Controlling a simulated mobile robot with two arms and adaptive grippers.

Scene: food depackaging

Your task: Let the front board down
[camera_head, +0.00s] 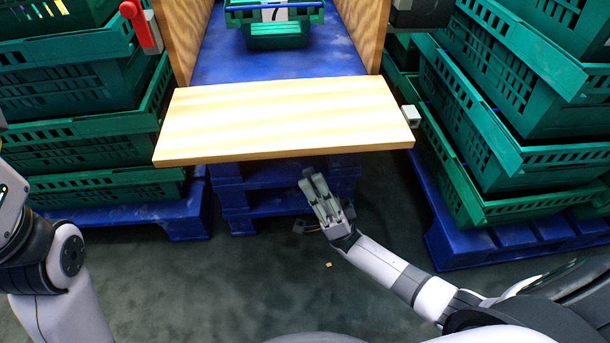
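The front board (285,118) is a pale wooden panel across the front of a wooden-sided box, in the middle of the view. Its broad face shows from above and its near edge faces me. My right gripper (314,182) is just below that near edge in the picture, right of centre, with nothing seen in it. Its fingers look close together, but the angle hides the gap. It seems apart from the board. My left arm shows at the left edge; its gripper is out of view.
A green crate (277,30) sits on the blue floor of the box, behind the board. A red handle (136,22) is at the left side. Green crates on blue pallets (475,248) stand left and right. The near floor is mostly clear.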

